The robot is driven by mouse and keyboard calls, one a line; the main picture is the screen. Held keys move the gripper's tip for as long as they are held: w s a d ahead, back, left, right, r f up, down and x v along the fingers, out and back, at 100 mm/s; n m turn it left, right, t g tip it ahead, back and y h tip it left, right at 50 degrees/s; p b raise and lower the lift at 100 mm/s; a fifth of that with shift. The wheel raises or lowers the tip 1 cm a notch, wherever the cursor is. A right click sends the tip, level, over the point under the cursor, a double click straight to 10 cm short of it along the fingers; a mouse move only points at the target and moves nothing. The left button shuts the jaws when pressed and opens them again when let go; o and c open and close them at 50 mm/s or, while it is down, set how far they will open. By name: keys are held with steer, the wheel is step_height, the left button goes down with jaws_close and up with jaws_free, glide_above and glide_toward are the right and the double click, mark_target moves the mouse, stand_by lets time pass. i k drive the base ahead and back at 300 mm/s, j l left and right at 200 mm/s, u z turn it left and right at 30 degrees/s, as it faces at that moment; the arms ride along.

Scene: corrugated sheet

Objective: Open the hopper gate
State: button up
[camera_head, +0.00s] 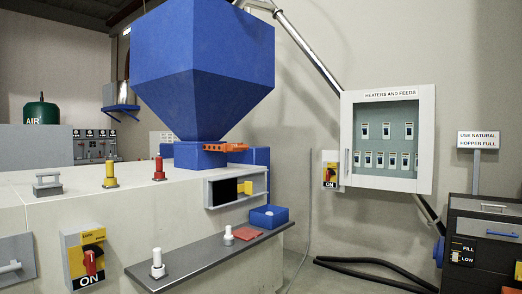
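The large blue hopper (203,70) stands above the pale machine body and narrows downward to a blue neck (200,157). An orange flat piece (226,147) sticks out to the right from the neck, and it looks like the hopper gate's slide. How far it reaches inside the neck is hidden. My gripper is not in view.
The pale machine top (105,185) carries yellow and red knobs and a grey handle. A dark shelf (205,255) with white pegs and a blue tray (269,217) juts from its front. A switch cabinet (388,140) hangs right. Black hose (375,272) lies on the floor.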

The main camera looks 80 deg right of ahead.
mark_target(226, 148)
steer(key=z, duration=2.2)
steer(key=i+j, duration=0.2)
steer(key=i, duration=0.25)
steer(key=i+j, duration=0.15)
steer(key=i, duration=0.25)
steer(key=i+j, duration=0.2)
steer(key=i, duration=0.25)
steer(key=i+j, duration=0.2)
steer(key=i, duration=0.2)
steer(key=i+u, duration=0.1)
steer(key=i, duration=1.1)
steer(key=l, duration=0.1)
